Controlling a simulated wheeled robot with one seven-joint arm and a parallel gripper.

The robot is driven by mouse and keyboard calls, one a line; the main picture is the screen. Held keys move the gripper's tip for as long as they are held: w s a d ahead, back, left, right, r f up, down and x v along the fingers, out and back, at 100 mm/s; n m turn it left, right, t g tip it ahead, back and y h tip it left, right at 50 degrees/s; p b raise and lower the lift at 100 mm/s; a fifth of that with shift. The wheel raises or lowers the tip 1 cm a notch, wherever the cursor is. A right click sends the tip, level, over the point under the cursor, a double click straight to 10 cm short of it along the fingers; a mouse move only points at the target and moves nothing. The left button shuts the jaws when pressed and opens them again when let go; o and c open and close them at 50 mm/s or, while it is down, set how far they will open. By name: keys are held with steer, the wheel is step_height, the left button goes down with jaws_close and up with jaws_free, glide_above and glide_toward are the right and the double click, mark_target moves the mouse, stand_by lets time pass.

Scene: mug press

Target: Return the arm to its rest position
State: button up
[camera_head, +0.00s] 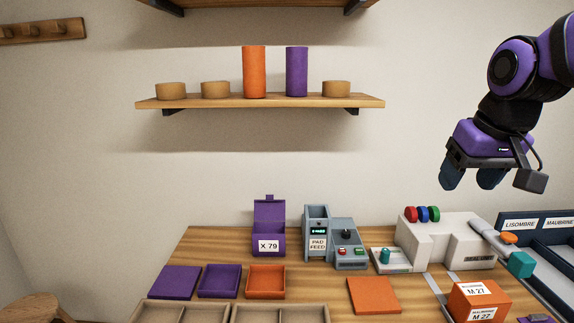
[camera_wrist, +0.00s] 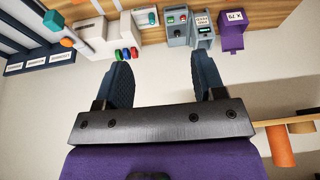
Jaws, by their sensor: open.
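My gripper (camera_head: 472,178) hangs in the air at the upper right of the head view, well above the bench and the white press machine. Its two dark fingers point down and stand apart. The wrist view shows my gripper (camera_wrist: 163,88) open, with nothing between the fingers. The arm comes in from the right edge of the head view, its purple and black links bent above the gripper.
The wooden bench (camera_head: 215,242) bears a white press (camera_head: 440,238), a grey pad feeder (camera_head: 317,222), a purple X 79 bin (camera_head: 269,215), shallow trays and an orange M 27 box (camera_head: 478,300). A wall shelf (camera_head: 220,102) holds orange and purple cylinders. Air around my gripper is clear.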

steer(key=s+f+t, duration=0.1)
steer(key=s, duration=1.2)
steer(key=shift+s+d+f, duration=0.3)
steer(key=shift+d, duration=0.15)
steer(key=shift+c, duration=0.4)
stand_by(0.4)
